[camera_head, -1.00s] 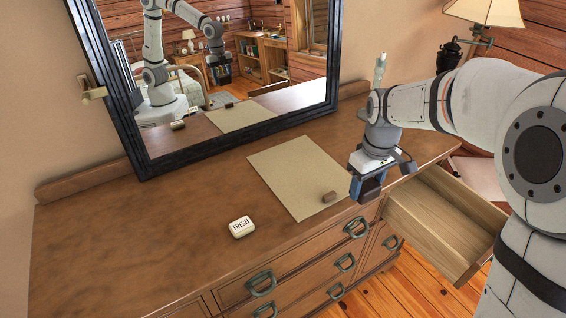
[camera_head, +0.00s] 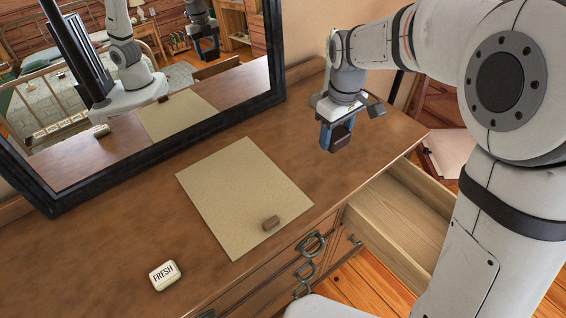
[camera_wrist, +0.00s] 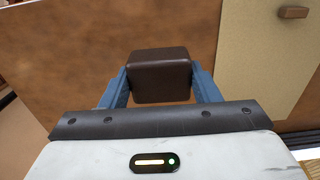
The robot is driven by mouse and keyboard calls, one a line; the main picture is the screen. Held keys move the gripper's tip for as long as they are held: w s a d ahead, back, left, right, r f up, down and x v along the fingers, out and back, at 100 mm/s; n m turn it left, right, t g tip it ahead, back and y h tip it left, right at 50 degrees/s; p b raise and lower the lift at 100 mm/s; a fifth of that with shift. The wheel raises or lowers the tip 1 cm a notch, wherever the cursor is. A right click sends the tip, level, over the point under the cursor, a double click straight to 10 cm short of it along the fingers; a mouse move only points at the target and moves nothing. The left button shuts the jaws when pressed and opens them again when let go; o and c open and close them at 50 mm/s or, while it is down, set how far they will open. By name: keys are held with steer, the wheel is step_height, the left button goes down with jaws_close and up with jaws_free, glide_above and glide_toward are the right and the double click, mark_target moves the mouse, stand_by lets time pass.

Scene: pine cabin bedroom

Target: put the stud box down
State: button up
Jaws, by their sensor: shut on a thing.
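The stud box is a small dark brown block with rounded edges, and it shows large in the wrist view (camera_wrist: 160,74). My gripper (camera_head: 338,138) is shut on it, with one blue finger at each side. In the head view the stud box (camera_head: 342,137) hangs under my wrist above the right part of the dresser top (camera_head: 110,235), right of the beige mat (camera_head: 225,190). I cannot tell exactly how high it is above the wood.
A cream tin marked FRESH (camera_head: 164,275) stands left of the mat. A drawer (camera_head: 390,215) is open at the right front. A framed mirror (camera_head: 150,120) stands behind. Wood right of the mat is clear.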

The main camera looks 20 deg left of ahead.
mark_target(329, 171)
step_height(329, 171, down, 10)
steer(key=shift+p, duration=0.65)
steer(key=shift+f, duration=0.15)
steer(key=o, duration=1)
